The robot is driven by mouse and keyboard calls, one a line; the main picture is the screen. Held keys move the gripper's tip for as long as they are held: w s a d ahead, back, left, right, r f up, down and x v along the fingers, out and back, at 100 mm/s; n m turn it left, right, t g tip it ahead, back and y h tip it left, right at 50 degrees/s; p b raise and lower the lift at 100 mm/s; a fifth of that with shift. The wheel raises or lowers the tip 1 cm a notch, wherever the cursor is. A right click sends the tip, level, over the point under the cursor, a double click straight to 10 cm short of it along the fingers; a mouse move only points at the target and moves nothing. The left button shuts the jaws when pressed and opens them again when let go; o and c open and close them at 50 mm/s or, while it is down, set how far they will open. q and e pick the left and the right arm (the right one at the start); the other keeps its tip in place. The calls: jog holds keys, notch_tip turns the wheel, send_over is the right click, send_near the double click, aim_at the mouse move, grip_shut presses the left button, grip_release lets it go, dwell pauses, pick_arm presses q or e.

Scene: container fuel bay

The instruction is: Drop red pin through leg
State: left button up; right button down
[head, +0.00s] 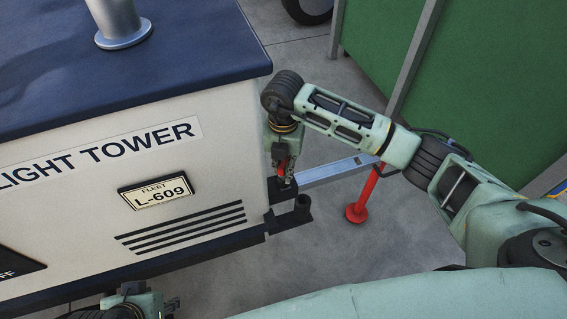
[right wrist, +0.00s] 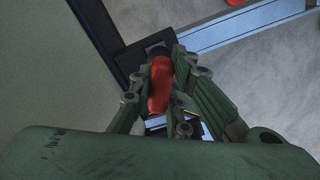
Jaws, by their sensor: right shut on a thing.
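My right gripper (head: 284,176) points down at the corner of the light tower and is shut on the red pin (head: 282,152). In the right wrist view the pin (right wrist: 159,86) shows as a red grip between the fingers (right wrist: 160,98). The gripper is over the black sleeve (head: 283,191) where the silver leg (head: 335,171) meets the tower; the leg also shows in the right wrist view (right wrist: 245,30). The pin's lower end is hidden, so I cannot tell whether it is in the hole. My left gripper (head: 170,304) is low at the bottom edge, its jaw state unclear.
The white light tower body (head: 225,150) with a dark blue top fills the left. A black bracket tube (head: 302,207) juts out below the sleeve. A green container (head: 490,80) stands behind.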

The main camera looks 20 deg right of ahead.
jog(key=shift+f, duration=0.25)
jog(key=c, duration=1.6)
grip_release()
notch_tip(320, 180, up, 12)
jog(key=shift+r, duration=0.1)
